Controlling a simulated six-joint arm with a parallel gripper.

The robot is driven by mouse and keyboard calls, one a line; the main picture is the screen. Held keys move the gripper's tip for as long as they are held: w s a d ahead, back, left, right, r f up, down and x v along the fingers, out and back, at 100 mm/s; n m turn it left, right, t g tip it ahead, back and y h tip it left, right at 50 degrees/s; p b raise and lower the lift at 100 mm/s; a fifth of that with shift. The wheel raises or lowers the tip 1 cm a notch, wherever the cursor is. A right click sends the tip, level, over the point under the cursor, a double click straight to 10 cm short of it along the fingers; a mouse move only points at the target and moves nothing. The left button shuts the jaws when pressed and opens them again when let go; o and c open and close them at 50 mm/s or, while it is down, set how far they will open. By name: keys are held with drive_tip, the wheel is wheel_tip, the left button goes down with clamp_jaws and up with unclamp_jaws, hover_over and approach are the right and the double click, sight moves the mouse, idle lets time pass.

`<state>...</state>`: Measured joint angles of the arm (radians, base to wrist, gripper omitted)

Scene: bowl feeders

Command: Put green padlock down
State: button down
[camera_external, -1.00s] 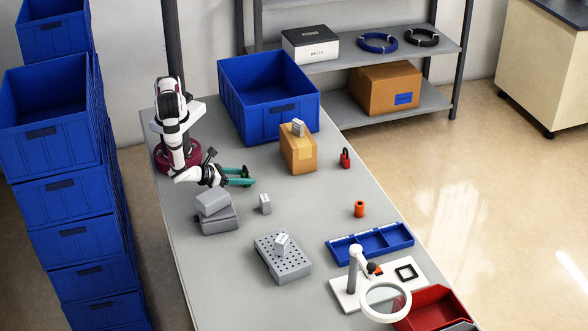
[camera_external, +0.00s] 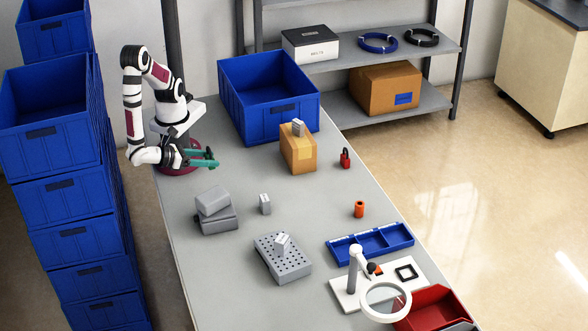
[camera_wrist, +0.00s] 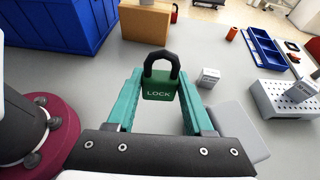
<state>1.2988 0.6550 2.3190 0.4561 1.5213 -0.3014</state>
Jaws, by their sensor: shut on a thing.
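In the wrist view, the green padlock (camera_wrist: 159,88) with a dark shackle and the word LOCK sits between the tips of my gripper (camera_wrist: 160,98). The teal fingers are shut on its sides, and the shackle points away from the wrist. In the external view, my gripper (camera_external: 208,158) is at the left of the table, near my base and raised, with the fingers pointing right. The padlock is too small to make out clearly there.
A blue bin (camera_external: 268,105) and cardboard box (camera_external: 298,155) stand beyond the gripper. Grey boxes (camera_external: 216,213), a small grey block (camera_external: 265,204) and a perforated block (camera_external: 283,257) are nearer. A red padlock (camera_external: 345,160) stands right. Grey table (camera_external: 215,285) is bare at front left.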

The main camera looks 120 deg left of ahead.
wheel_tip(320, 180, up, 5)
drive_tip(key=shift+f, duration=0.15)
drive_tip(key=w+d+f, duration=0.2)
drive_tip(key=w+d, duration=0.4)
drive_tip(key=w, duration=0.6)
drive_tip(key=m+h, duration=0.1)
hover_over(311, 222)
drive_tip(key=shift+t, duration=0.4)
wheel_tip(311, 222, down, 10)
drive_tip(key=shift+s+d+f, duration=0.1)
drive_tip(key=shift+d+f, duration=0.05)
wheel_tip(311, 222, down, 3)
drive_tip(key=shift+f, duration=0.5)
drive_tip(key=shift+f, duration=0.15)
